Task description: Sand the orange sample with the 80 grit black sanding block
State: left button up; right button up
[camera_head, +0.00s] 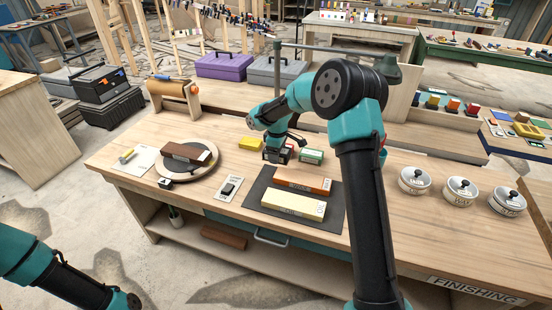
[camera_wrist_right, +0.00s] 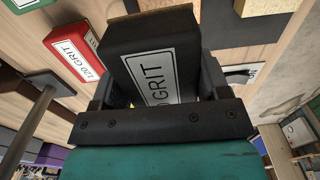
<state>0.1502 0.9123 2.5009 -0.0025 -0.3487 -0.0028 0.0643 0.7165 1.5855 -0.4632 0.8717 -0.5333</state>
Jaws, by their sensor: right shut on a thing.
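The orange sample (camera_head: 303,181) lies flat on a dark mat (camera_head: 334,213) near the middle of the bench. My right gripper (camera_head: 277,151) is behind and left of it, apart from it. It is shut on a black sanding block (camera_wrist_right: 150,60), which shows best in the wrist view. The block's white label reads GRIT; most of its number is hidden. My left arm enters the head view at the lower left, but its gripper does not show.
A pale sample (camera_head: 293,204) lies in front of the orange one. Near the gripper are a red 120 grit block (camera_wrist_right: 72,52), a green block (camera_head: 312,155) and a yellow block (camera_head: 251,144). A round turntable (camera_head: 166,169) stands left. Several lidded tins (camera_head: 414,180) stand right.

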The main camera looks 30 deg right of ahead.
jog(key=shift+r, duration=1.1)
jog(key=shift+d, duration=0.1)
